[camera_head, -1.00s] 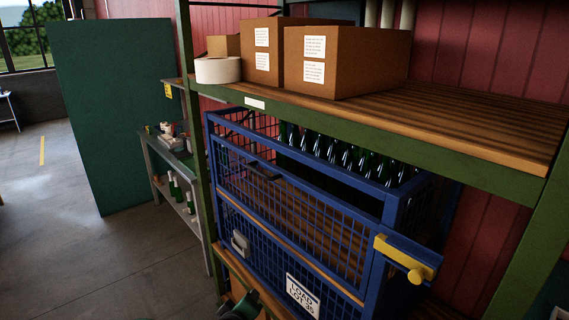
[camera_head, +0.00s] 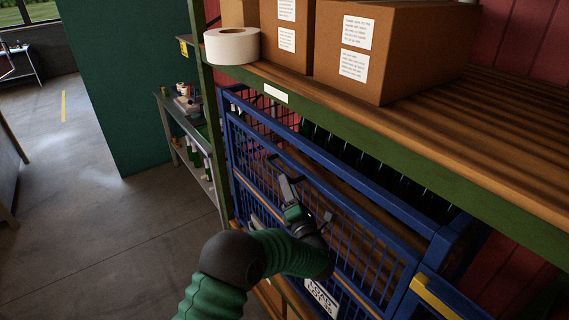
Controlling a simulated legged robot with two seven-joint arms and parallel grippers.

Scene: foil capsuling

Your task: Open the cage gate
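The blue mesh cage (camera_head: 432,228) stands on the shelf rack under the upper board. Its front gate (camera_head: 352,238) is upright in the front of the cage and looks shut. My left gripper (camera_head: 287,184) is at the upper part of the gate, over the dark handle (camera_head: 275,160). Its fingers overlap the handle in the picture; I cannot tell whether they are open or closed on it. A yellow latch part (camera_head: 436,298) shows at the cage's right corner, cut by the lower edge. My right gripper is not in view.
Above the cage, the green-edged shelf (camera_head: 400,150) holds cardboard boxes (camera_head: 395,50) and a white tape roll (camera_head: 232,46). Dark green bottles stand inside the cage. A low side shelf (camera_head: 187,125) stands left of the rack. Floor (camera_head: 90,220) is clear at left.

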